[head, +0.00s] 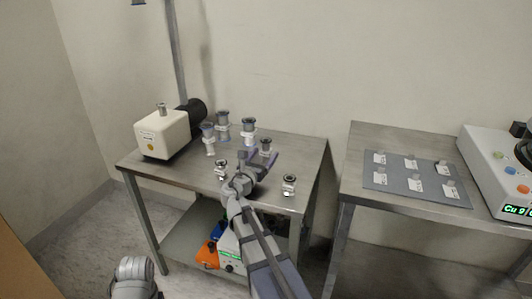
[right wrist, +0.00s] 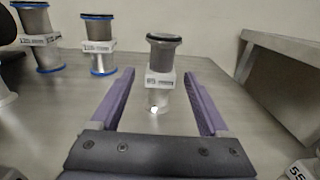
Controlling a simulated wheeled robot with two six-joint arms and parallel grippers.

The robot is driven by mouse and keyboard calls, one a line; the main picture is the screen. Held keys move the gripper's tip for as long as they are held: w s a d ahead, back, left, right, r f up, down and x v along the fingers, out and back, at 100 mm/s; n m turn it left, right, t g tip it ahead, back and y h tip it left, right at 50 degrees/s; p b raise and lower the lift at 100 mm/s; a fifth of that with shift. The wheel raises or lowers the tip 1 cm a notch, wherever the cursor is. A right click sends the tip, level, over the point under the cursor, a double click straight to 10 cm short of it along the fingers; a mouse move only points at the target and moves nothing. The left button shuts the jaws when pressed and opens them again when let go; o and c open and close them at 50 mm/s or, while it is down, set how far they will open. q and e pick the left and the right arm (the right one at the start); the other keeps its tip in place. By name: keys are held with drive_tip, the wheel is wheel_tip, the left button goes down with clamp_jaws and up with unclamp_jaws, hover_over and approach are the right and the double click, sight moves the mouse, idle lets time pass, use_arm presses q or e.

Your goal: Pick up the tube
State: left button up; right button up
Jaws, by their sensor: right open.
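Several metal tubes with flanged ends and white labels stand upright on the left steel table. One, with a dark ring on top (right wrist: 165,50), stands straight ahead in the right wrist view, seen between my right gripper's fingers. It appears to be the tube at the table's right side in the head view (head: 266,146). My right gripper (head: 258,157) is open and empty, low over the tabletop. Its purple fingers (right wrist: 159,76) show a gap on both sides of the tube. My left gripper is out of view.
Blue-ringed tubes (right wrist: 100,45) stand to the left of the fingers. Shorter fittings (head: 289,185) stand nearer the front. A white pump (head: 163,134) is on the table's left. A second table (head: 362,150) at right holds a grey labelled mat (head: 396,181) and a white instrument (head: 492,170).

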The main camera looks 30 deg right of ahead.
drive_tip(key=shift+x, duration=1.05)
clamp_jaws()
